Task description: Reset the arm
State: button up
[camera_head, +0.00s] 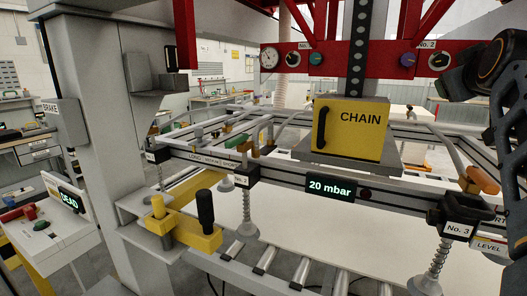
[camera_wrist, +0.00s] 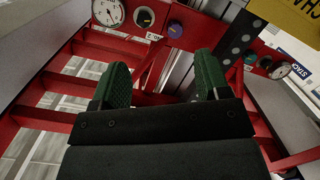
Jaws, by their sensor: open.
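My gripper (camera_wrist: 160,70) shows in the wrist view as two green ridged fingers on a dark mount. The fingers stand apart with nothing between them, so it is open and empty. Beyond them are the red gantry frame (camera_wrist: 95,125), a gauge (camera_wrist: 108,12) and two knobs, one of them purple (camera_wrist: 175,30). In the head view dark links of my arm (camera_head: 492,65) come in at the right edge, in front of the red beam (camera_head: 340,62). The gripper's fingers do not show there.
The yellow CHAIN box (camera_head: 355,150) hangs at the middle of the suction frame, with a "20 mbar" display (camera_head: 330,188) on the front rail. Suction cup No. 3 (camera_head: 458,228) is low at right. A grey column (camera_head: 100,110) and yellow bracket (camera_head: 195,238) stand at left.

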jog(key=a+f+m+g+y, duration=0.2)
jog(key=a+f+g, duration=0.1)
jog(key=f, duration=0.9)
jog(key=a+f+m+g+y, duration=0.1)
jog(key=a+f+g+y, duration=0.15)
jog(key=f, duration=0.95)
jog(key=s+a+f+g+y, duration=0.1)
jog(key=s+a+f+g, duration=0.1)
jog(key=s+a+f, duration=0.2)
jog(key=s+a+f+n+g, duration=0.1)
jog(key=s+a+f, duration=0.3)
jog(key=f, duration=0.6)
jog(key=s+a+f+n+g+y, duration=0.1)
jog(key=s+a+f+g, duration=0.1)
jog(key=s+a+f, duration=0.2)
jog(key=shift+s+a+f+g+y, duration=0.25)
jog(key=shift+a+f+g+y, duration=0.1)
jog(key=shift+a+f, duration=1.65)
jog(key=shift+d+f, duration=0.1)
jog(key=shift+d, duration=0.05)
